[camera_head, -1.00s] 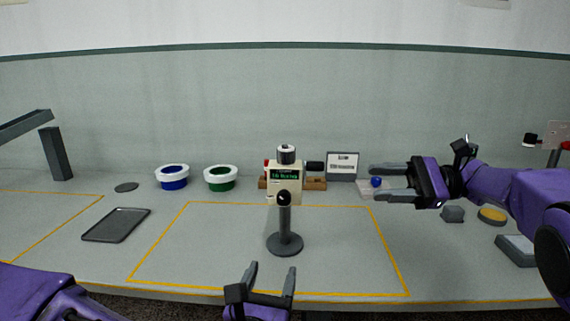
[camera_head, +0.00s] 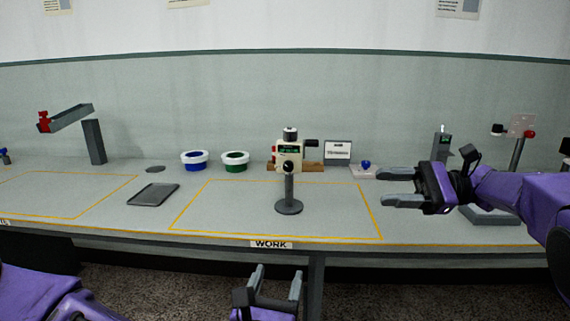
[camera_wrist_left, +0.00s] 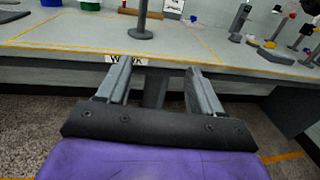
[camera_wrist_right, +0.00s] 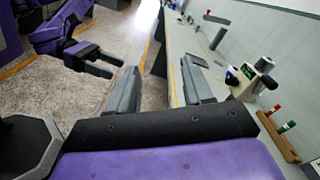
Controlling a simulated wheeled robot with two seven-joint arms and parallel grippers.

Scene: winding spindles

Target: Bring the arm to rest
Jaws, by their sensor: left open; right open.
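My left gripper (camera_head: 274,287) is open and empty in front of the table's front edge, below the WORK label. Its two fingers also show in the left wrist view (camera_wrist_left: 160,88), apart with nothing between them. My right gripper (camera_head: 385,187) is open and empty, pointing left above the right part of the table. Its fingers show apart in the right wrist view (camera_wrist_right: 162,95). A winding device (camera_head: 288,160) on a round-footed post stands inside the yellow-outlined work area, left of my right gripper and apart from it.
A dark tray (camera_head: 153,195) lies left of the work area. A small sign (camera_head: 338,152) and a blue-knobbed item (camera_head: 366,169) are behind my right gripper. Floor in front is clear.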

